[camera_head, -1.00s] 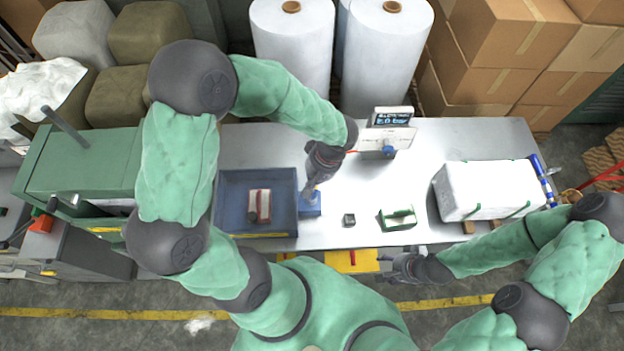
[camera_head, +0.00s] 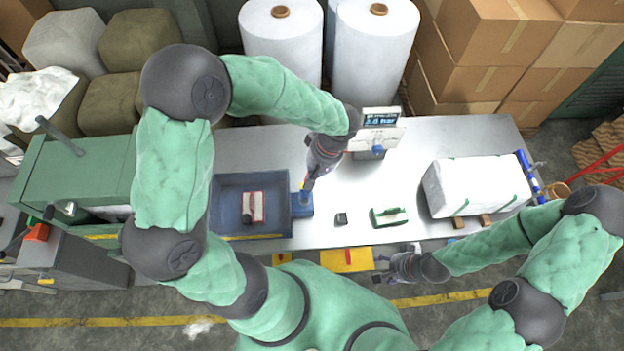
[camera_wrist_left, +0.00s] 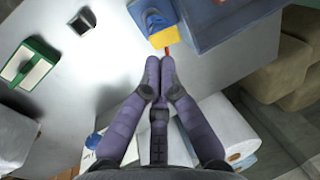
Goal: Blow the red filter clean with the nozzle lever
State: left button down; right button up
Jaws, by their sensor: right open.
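The red filter (camera_head: 261,207), a pale panel with a red frame, lies in the blue tray (camera_head: 224,184). A dark round patch sits at its lower left. The blue nozzle block (camera_head: 301,211), with a yellow top (camera_wrist_left: 161,38), stands against the tray's right side. A short red lever (camera_wrist_left: 167,51) projects from it at the left fingertips. My left gripper (camera_wrist_left: 160,62) has its fingers together at this lever; whether they grip it or only touch it, I cannot tell. My right gripper (camera_head: 381,268) is open and empty at the table's front edge.
A small dark block (camera_head: 341,219) and a green-and-white block (camera_head: 388,217) lie right of the nozzle. A white wrapped bale (camera_head: 476,186) stands farther right. A gauge display (camera_head: 380,120) stands behind.

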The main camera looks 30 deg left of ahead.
pick_arm(q)
jog(key=v, duration=1)
jog(key=shift+w+d+b, duration=0.2)
jog(key=shift+d+b, duration=0.2)
jog(key=shift+d, duration=0.05)
pick_arm(e)
jog(key=shift+d, duration=0.1)
pick_arm(q)
jog(key=shift+s+d, duration=0.1)
pick_arm(e)
jog(key=shift+s, duration=0.1)
